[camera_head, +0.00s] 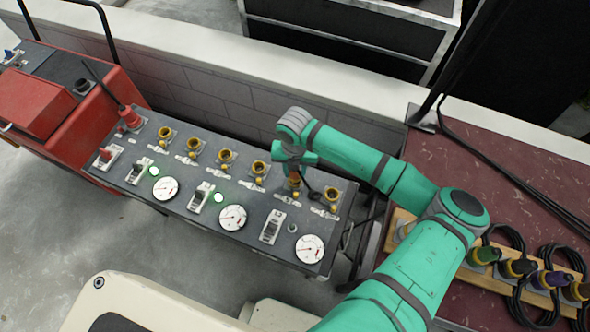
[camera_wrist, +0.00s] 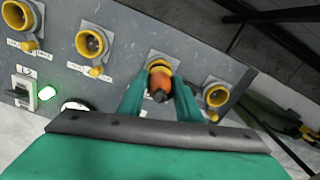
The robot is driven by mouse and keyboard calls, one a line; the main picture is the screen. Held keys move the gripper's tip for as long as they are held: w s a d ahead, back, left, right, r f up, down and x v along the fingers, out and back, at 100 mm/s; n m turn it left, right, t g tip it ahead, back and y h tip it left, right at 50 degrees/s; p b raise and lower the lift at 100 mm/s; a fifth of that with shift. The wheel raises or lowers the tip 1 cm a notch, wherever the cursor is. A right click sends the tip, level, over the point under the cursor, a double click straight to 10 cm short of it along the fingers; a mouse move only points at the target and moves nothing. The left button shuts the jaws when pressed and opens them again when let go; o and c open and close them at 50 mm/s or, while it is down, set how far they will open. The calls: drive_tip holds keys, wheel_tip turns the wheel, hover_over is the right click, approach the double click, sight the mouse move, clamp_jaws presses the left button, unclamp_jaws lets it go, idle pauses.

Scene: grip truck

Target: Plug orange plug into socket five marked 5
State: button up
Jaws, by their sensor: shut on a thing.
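The orange plug (camera_wrist: 159,84) sits between the two green fingers of my gripper (camera_wrist: 160,92) in the wrist view, which are shut on it. It lines up with the second yellow socket from the right, the fifth in the row, and covers most of that socket (camera_wrist: 161,57). The plug touches or overlaps the socket mouth; how deep it sits I cannot tell. In the head view the orange plug (camera_head: 294,184) shows below my gripper (camera_head: 294,172) at the same socket. The number labels are too small to read.
The grey panel (camera_head: 230,185) carries several yellow sockets, with an empty one (camera_head: 331,194) right of the plug and another (camera_head: 259,168) left. Switches and round gauges (camera_head: 232,217) line its front. Several coloured plugs with black cables sit on a wooden rack (camera_head: 500,270) at right.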

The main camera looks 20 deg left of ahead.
drive_tip(key=shift+f, duration=1.3)
idle(0.4)
drive_tip(key=o, duration=1.5)
drive_tip(key=shift+s+f, duration=0.1)
drive_tip(key=shift+s, duration=0.05)
drive_tip(key=shift+r, duration=0.2)
drive_tip(key=shift+r, duration=2.4)
